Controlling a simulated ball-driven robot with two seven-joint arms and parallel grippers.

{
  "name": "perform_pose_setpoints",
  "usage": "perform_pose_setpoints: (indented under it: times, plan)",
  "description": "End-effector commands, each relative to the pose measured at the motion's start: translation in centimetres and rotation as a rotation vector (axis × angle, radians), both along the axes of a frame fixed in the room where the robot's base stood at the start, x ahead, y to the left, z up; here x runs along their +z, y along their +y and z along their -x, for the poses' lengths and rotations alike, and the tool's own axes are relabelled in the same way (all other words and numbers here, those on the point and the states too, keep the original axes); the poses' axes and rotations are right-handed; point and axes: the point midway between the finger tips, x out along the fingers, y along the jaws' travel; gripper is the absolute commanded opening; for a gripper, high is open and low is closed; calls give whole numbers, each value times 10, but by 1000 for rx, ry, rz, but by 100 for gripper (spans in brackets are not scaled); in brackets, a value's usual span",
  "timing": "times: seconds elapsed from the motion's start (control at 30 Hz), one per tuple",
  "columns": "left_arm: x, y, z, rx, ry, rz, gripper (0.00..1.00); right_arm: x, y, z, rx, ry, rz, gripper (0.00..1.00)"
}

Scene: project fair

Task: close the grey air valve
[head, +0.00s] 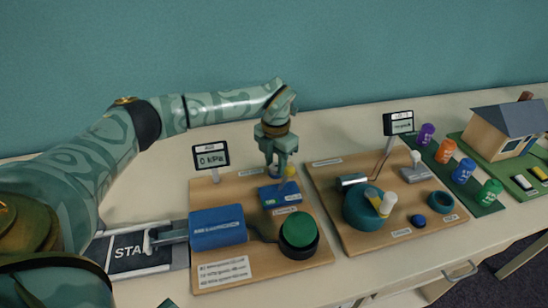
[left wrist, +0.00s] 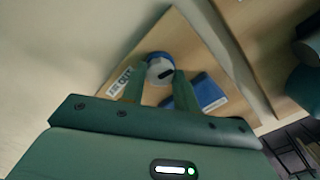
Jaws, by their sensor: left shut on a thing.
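The grey air valve shows in the left wrist view as a round grey knob (left wrist: 160,70) with a blue rim and a dark mark on top. My left gripper (head: 280,172) reaches down from above at the back of the left wooden board (head: 240,272). Its two fingers (left wrist: 158,88) are shut on the grey knob, one on each side. In the head view the fingers hide most of the valve. The blue block (head: 279,194) is just in front of the fingers. My right gripper is not in view.
A small display (head: 211,158) reading 0 kPa stands left of the gripper. A blue box (head: 217,228) and a green dome (head: 298,230) are in front. A second board (head: 390,241) with a teal drum (head: 361,208) lies to the right. A START board (head: 127,250) lies left.

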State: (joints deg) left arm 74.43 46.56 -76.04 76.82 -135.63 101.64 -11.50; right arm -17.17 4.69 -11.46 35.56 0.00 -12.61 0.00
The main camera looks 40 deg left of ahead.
Motion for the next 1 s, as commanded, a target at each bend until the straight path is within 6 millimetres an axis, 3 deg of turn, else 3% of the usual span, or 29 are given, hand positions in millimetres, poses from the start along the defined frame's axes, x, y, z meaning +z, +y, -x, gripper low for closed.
perform_pose_setpoints:
  times: [0.03, 0.4, 1.0]
  plan:
    - [7, 0, 0, -41, -4, -1, 7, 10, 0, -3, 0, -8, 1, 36]
    - [6, 0, -1, -392, -4, -2, 7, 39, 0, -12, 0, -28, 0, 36]
    - [3, 0, -1, -958, -4, -2, 7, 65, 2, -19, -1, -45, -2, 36]
